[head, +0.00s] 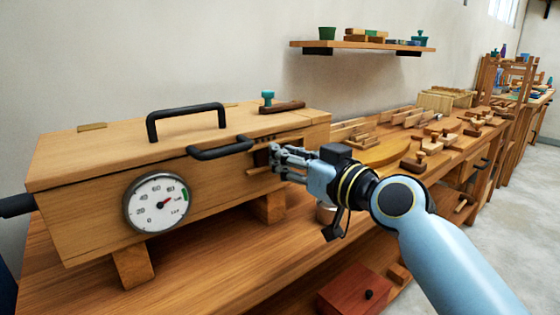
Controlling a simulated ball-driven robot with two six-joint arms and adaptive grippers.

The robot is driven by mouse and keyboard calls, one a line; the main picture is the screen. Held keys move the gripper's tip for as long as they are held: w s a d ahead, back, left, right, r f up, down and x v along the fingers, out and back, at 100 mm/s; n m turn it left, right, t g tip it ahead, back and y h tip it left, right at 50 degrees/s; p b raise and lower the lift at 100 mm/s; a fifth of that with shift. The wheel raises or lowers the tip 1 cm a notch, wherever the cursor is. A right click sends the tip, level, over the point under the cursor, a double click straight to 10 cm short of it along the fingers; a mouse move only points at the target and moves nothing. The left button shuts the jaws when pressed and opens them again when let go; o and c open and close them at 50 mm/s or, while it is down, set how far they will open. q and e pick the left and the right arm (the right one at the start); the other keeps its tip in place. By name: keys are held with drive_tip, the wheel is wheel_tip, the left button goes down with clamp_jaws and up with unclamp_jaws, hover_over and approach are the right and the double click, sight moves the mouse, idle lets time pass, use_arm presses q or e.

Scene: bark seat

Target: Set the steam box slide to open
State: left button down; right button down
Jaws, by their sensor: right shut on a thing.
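The wooden steam box (95,222) stands on blocks on the workbench, at the left of the head view. It has a dial gauge (157,203) on its front, a black handle (186,115) on its lid and another black handle (221,148) at the front edge. The steam box slide (261,158) is at the right end of the front, a small dark part mostly hidden by my fingers. My right gripper (276,160) is shut on it, reaching in from the right. My left gripper is not in view.
A wall shelf (365,45) with small pots hangs above. Wooden tools and planes (437,139) lie on the bench to the right. A red-brown box (350,290) with a dark knob sits below the bench top. The floor at the far right is clear.

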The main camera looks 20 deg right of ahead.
sight(287, 143)
drive_tip(key=d, duration=0.1)
drive_tip(key=w+d+b, duration=0.1)
drive_tip(key=d, duration=0.1)
drive_tip(key=shift+w+d, duration=0.15)
drive_tip(key=c, duration=1.2)
unclamp_jaws()
drive_tip(key=shift+d, duration=0.25)
drive_tip(key=shift+o, duration=0.2)
drive_tip(key=v, duration=1.2)
drive_tip(key=shift+a+r, duration=0.1)
